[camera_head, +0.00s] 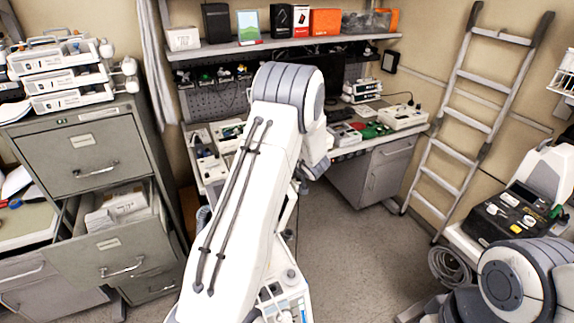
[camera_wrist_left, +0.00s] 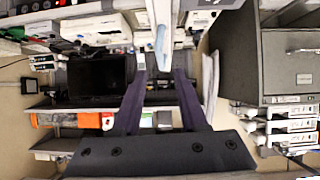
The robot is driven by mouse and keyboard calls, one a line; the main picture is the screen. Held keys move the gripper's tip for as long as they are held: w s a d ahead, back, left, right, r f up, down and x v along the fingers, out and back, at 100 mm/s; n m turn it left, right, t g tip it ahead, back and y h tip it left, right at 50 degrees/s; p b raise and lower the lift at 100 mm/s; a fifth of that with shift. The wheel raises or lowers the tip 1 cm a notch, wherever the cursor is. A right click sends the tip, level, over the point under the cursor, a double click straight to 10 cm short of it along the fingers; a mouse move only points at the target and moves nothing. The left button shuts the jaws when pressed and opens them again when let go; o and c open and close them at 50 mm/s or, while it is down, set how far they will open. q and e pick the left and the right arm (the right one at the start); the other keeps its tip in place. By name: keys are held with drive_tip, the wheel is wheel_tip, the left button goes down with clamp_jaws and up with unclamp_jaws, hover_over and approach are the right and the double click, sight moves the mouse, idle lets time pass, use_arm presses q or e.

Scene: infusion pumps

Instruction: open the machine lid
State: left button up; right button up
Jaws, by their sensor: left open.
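Several machines are in view, and I cannot tell which one has the lid. White pump units (camera_head: 405,117) stand on the desk, and a dark console (camera_head: 508,216) with light and yellow buttons is at the right. My left arm reaches up the middle of the head view and hides its gripper there. In the left wrist view my left gripper (camera_wrist_left: 161,68) is open. A pale blue-tipped white part (camera_wrist_left: 161,42) shows between its fingertips; whether it touches them is unclear. My right gripper is not in view.
A grey filing cabinet (camera_head: 88,150) with a pulled-out drawer (camera_head: 110,250) stands at the left. A wall shelf (camera_head: 285,45) holds boxes. A ladder (camera_head: 463,120) leans at the right. The floor (camera_head: 345,255) right of my arm is open, with a coiled cable (camera_head: 450,268) near the console.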

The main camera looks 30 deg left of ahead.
use_arm(q)
drive_tip(key=v, duration=0.4)
drive_tip(key=shift+b, duration=0.4)
